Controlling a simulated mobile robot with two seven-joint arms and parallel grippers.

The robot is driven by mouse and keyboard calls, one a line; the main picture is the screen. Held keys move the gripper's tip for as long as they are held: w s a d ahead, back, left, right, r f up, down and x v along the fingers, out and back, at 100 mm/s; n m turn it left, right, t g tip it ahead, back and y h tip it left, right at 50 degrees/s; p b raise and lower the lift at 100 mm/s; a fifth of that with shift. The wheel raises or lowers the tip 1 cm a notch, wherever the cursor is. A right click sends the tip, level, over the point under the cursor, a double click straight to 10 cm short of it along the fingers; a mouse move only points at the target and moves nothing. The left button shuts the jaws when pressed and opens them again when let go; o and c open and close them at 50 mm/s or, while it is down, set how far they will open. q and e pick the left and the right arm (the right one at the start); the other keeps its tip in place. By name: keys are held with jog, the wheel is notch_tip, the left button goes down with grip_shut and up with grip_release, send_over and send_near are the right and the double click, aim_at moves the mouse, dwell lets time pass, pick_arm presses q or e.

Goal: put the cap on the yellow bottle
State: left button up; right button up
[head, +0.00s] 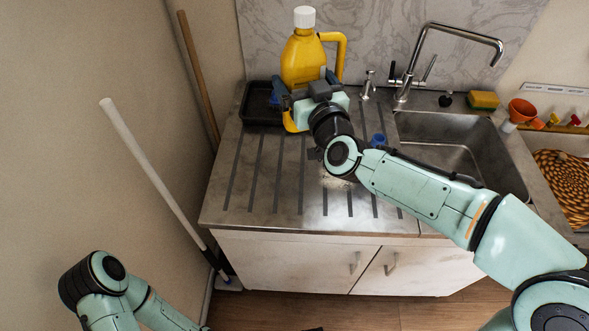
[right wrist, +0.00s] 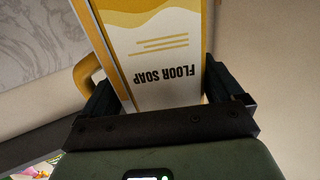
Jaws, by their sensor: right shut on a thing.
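The yellow bottle (head: 303,58) stands upright at the back left of the counter, with its handle to the right. A white cap (head: 304,16) shows on its top. My right gripper (head: 310,88) is shut on the lower part of the bottle. In the right wrist view, the bottle's "FLOOR SOAP" label (right wrist: 160,62) lies between the two fingers (right wrist: 160,90). Whether the bottle's base touches the counter is hidden. Only links of my left arm show at the bottom left; its gripper is not in view.
A black tray (head: 259,104) sits beside the bottle. A small blue object (head: 378,139) is on the counter behind my right arm. The sink (head: 455,140), tap (head: 414,75), sponge (head: 483,100) and orange funnel (head: 522,110) are to the right. The ribbed drainboard (head: 262,185) is clear at front left.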

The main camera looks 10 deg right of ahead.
pick_arm(q)
jog(key=shift+s, duration=0.15)
pick_arm(e)
jog(key=shift+s+d+r, duration=0.1)
jog(key=shift+s+d, duration=0.05)
jog(key=shift+s, duration=0.05)
pick_arm(q)
jog(key=f+b, duration=0.1)
jog(key=s+f+b, duration=0.1)
jog(key=f+b, duration=0.1)
jog(key=shift+f, duration=0.25)
pick_arm(e)
notch_tip(320, 180, down, 16)
jog(key=shift+r, duration=0.15)
jog(key=shift+w, duration=0.1)
pick_arm(q)
jog(key=shift+s+f+b, duration=0.1)
jog(key=shift+f+b, duration=0.15)
jog(key=shift+b, duration=0.2)
pick_arm(e)
jog(key=shift+f, duration=2.15)
